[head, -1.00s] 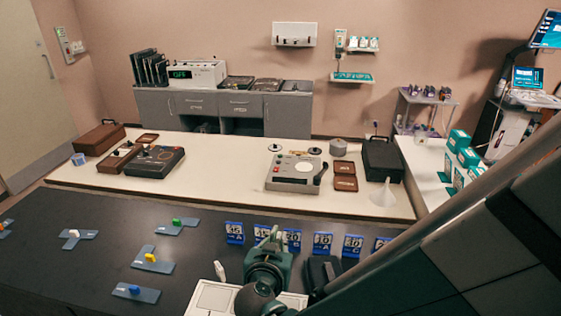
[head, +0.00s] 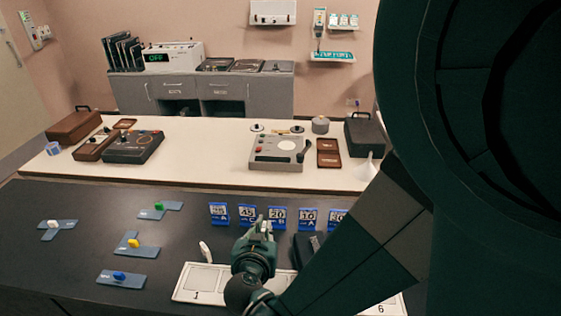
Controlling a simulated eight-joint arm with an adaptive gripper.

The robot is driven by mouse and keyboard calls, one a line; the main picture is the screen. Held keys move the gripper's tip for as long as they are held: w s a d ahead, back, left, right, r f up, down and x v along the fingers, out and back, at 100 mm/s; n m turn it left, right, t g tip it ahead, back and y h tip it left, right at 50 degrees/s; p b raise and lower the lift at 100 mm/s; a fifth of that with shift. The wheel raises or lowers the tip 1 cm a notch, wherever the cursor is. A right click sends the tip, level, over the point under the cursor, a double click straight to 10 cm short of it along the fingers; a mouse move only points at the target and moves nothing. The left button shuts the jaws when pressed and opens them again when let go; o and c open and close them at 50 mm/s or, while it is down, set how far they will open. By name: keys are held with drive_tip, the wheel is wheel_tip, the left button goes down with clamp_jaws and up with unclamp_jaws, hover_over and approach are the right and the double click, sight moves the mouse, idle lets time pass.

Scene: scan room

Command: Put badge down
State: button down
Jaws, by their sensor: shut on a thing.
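Several blue badges stand in a row on the dark counter (head: 50,200), each with a white number and letter. They include a 45 A badge (head: 218,213), a 45 C badge (head: 247,214), a 20 B badge (head: 277,217) and a 10 A badge (head: 308,218). A white numbered tray (head: 196,283) lies in front of them, partly covered by my arm. My gripper (head: 262,226) is shut over the tray's far side, in front of the row.
Grey-blue plates with yellow (head: 133,243), green (head: 159,205), blue (head: 119,275) and white (head: 53,223) pieces lie at left. A small white upright object (head: 206,252) is left of my gripper. My arm hides the right side. A white table (head: 215,165) with devices stands behind.

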drive_tip(key=shift+f+b, duration=0.8)
drive_tip(key=shift+f, duration=1.25)
drive_tip(key=c, duration=2.5)
unclamp_jaws()
drive_tip(key=shift+s+r, duration=0.1)
drive_tip(key=shift+p+v, duration=0.6)
drive_tip(key=shift+v, duration=3.05)
drive_tip(key=shift+d, duration=0.15)
